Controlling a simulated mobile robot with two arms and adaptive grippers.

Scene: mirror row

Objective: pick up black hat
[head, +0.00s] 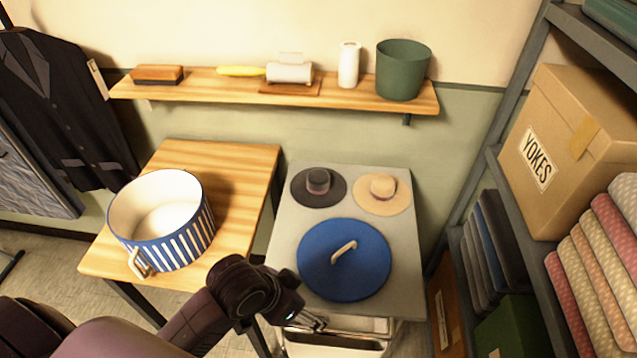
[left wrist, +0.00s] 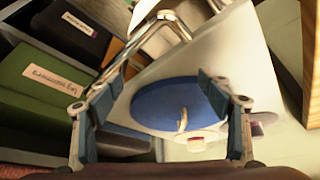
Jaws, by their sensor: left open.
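The black hat (head: 318,186) lies brim down at the back left of the grey tabletop (head: 285,235), left of a tan hat (head: 382,192). A round blue lid (head: 344,260) with a pale handle lies in front of both hats. My left gripper (head: 312,322) is low at the table's front edge, nearer than the lid and well apart from the black hat. In the left wrist view, its two fingers (left wrist: 163,92) are spread with nothing held between them, and the blue lid (left wrist: 160,103) shows beyond. My right gripper is out of view.
A blue-striped pot (head: 178,232) stands on the wooden table (head: 245,160) to the left. A shelf (head: 215,90) with a green bin (head: 402,70) hangs behind. A rack with a box (head: 570,150) and folded cloths stands on the right.

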